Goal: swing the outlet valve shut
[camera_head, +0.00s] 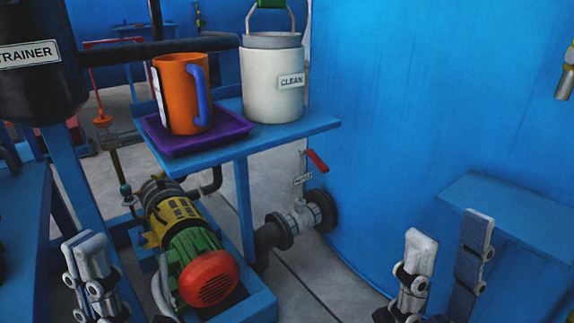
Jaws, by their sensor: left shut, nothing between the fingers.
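The outlet valve (300,214) is a pale grey body on a short flanged pipe that joins the blue tank low on its wall. Its thin upright stem carries a small white label, too small to read surely. A short red handle (317,161) sits at the stem's top, slanting down to the right. My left gripper (88,248) is shut and empty at the lower left, well left of the valve. My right gripper (446,246) is open and empty at the lower right, its fingers apart. Neither gripper touches the valve.
A blue shelf (318,126) above the valve holds an orange mug (182,95) on a purple tray (160,141) and a white CLEAN container (272,87). A pump (188,238) stands left of the valve. The blue tank (430,90) fills the right.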

